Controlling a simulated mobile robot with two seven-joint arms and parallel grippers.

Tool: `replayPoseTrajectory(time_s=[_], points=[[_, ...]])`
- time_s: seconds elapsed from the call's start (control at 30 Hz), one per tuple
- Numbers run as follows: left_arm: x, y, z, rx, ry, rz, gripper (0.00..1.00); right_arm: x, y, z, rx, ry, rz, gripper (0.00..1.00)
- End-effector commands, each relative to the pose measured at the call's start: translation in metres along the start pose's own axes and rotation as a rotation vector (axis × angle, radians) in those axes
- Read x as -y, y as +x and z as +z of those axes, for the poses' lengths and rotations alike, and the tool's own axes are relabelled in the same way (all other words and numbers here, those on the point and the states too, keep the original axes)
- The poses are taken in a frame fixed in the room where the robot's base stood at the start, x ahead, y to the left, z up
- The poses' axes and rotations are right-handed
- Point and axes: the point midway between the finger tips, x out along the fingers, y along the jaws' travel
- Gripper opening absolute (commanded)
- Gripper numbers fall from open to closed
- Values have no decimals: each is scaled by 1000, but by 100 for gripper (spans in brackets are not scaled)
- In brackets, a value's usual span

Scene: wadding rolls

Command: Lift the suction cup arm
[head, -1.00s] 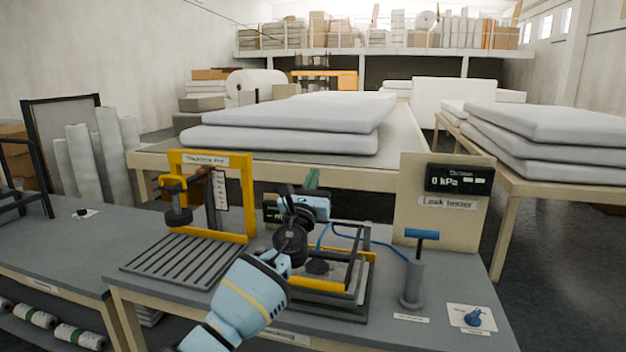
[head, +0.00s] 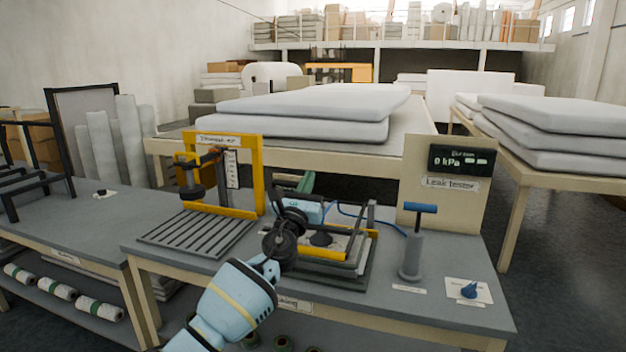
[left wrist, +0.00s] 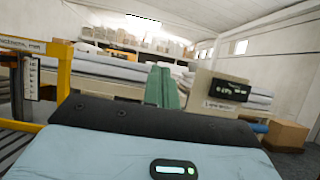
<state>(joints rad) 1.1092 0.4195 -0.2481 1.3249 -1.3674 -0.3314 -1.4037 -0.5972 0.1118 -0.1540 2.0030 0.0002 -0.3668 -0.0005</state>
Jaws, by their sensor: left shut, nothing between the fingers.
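My left gripper (head: 306,183) reaches in from the bottom, its light blue wrist above the leak tester fixture. Its green fingers are together and point away, with nothing between them; they also show in the left wrist view (left wrist: 163,87). The fixture (head: 358,282) is a dark base with black bars and a yellow bar (head: 324,253). A dark round pad (head: 320,239), perhaps the suction cup, sits low inside it. The arm's bars look low, but my wrist hides part of them, so I cannot tell their exact pose. My right gripper is out of view.
The yellow thickness gauge (head: 255,178) stands left of the fixture. A blue-handled pump (head: 411,248) and the leak tester panel (head: 418,165) stand to the right. Tables with white wadding stand behind.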

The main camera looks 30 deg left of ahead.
Motion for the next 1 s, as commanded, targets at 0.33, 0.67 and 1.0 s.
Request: replayPoseTrajectory(time_s=[0.33, 0.67, 1.0], points=[[-3, -3, -3, 1, 0, -1, 0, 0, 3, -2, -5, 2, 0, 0], [-1, -8, -10, -14, -25, -4, 0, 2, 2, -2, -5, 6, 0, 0], [29, -131, -121, -307, -583, 28, 0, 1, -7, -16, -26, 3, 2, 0]])
